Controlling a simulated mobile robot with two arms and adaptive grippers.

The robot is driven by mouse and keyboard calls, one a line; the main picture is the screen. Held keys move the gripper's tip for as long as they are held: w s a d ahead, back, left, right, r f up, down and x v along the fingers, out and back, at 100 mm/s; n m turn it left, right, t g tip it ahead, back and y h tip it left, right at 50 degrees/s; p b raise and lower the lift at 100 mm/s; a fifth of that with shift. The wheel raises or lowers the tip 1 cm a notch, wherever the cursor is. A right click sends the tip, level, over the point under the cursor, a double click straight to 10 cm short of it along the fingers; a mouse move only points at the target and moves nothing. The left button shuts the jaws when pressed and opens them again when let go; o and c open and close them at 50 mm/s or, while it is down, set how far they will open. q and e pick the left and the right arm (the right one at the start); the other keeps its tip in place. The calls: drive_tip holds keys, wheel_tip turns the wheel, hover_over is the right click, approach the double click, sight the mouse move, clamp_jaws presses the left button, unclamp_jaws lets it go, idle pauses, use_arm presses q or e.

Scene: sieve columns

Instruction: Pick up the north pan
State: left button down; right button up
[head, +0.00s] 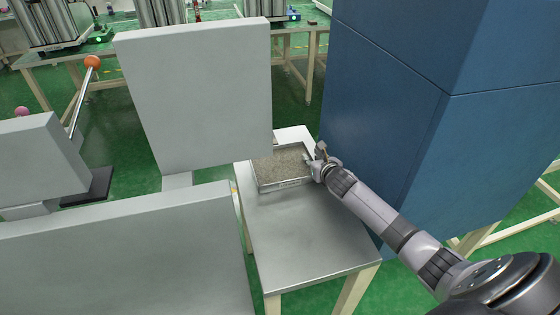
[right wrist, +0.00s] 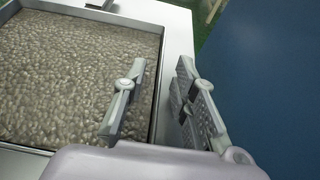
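A shallow rectangular metal pan (head: 284,186) filled with grey-brown gravel sits on the far part of a small steel-topped table (head: 305,232). No label tells whether it is the north pan. In the right wrist view the pan's rim (right wrist: 95,12) and gravel fill the left side. My right gripper (head: 314,156) is at the pan's right edge. In the right wrist view the gripper (right wrist: 162,66) is open, with one finger over the gravel inside the pan and the other outside the right wall. Contact with the wall cannot be told. My left gripper is not in view.
A tall blue cabinet (head: 400,110) stands close on the right of the pan and my right arm. Large grey panels (head: 200,95) stand on the left. The near part of the steel table is bare. Green benches with equipment are behind.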

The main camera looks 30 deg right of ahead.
drive_tip(key=shift+w+f, duration=0.15)
drive_tip(key=shift+w, duration=0.15)
drive_tip(key=shift+c, duration=0.6)
clamp_jaws()
idle(0.4)
